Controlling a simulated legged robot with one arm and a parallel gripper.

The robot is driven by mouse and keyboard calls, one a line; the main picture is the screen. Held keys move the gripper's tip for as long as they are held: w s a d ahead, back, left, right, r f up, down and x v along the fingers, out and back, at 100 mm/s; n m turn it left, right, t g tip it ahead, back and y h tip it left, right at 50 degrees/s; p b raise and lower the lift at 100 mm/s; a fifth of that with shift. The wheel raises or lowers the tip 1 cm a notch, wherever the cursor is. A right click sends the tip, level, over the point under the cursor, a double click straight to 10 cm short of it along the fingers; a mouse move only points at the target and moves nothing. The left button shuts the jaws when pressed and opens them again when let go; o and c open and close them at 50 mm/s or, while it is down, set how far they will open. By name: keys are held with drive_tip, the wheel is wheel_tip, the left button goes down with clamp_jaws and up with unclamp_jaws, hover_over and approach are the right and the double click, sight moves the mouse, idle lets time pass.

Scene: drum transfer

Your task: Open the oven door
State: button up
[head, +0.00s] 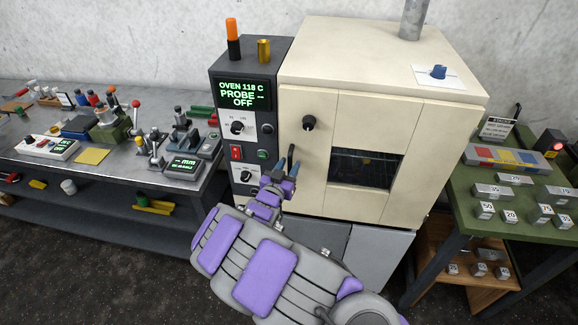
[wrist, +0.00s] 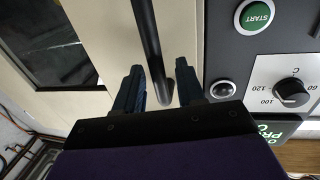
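The cream oven (head: 380,60) stands against the wall, and its front door (head: 310,175) with a dark window (head: 365,168) looks shut. A black bar handle (head: 291,155) is on the door's left side; in the wrist view the handle (wrist: 148,45) runs down between my fingers. My gripper (head: 279,172) is in front of the door's left edge. In the wrist view my gripper (wrist: 160,85) is open, with one finger on each side of the handle's end. The handle is closer to the left finger, and a gap shows on the right; contact is unclear.
A dark control panel (head: 243,125) with knobs and buttons adjoins the oven's left; its green START button (wrist: 255,15) is near my gripper. A cluttered grey bench (head: 120,165) stands left. A green table (head: 475,215) with weights stands right of the oven.

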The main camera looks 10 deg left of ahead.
drive_tip(key=shift+w+d, duration=0.1)
drive_tip(key=shift+w, duration=0.55)
drive_tip(key=shift+r, duration=0.1)
clamp_jaws()
